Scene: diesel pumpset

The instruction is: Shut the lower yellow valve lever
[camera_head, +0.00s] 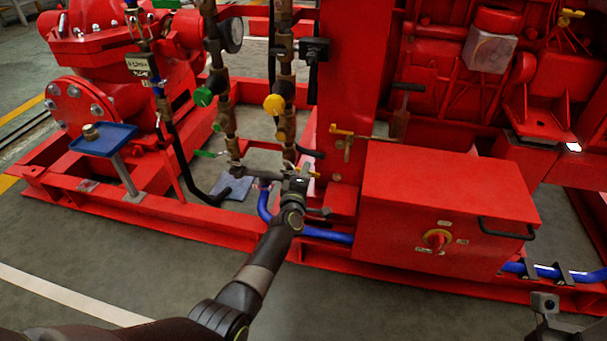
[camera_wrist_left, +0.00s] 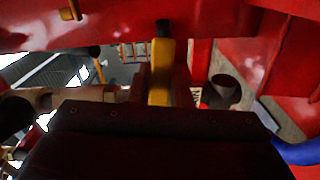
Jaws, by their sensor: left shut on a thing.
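My left gripper (camera_head: 297,178) reaches in low at the pipework, left of the red box, and covers most of the lower yellow valve lever. A small yellow bit of that lever (camera_head: 314,173) shows just right of the gripper. In the left wrist view the lever (camera_wrist_left: 160,73) stands upright between the two close fingers of my left gripper (camera_wrist_left: 160,90), which is shut on it. The lever's far end is dark. The valve body is mostly hidden. My right gripper (camera_head: 545,305) is partly visible at the lower right; its jaws are unclear.
Another yellow lever (camera_head: 348,132) lies above and right of my left gripper. A red box (camera_head: 440,205) with a rotary switch stands to the right. A blue hose (camera_head: 325,235) runs below the gripper. Brass pipes (camera_head: 230,125) rise at left. The front floor is clear.

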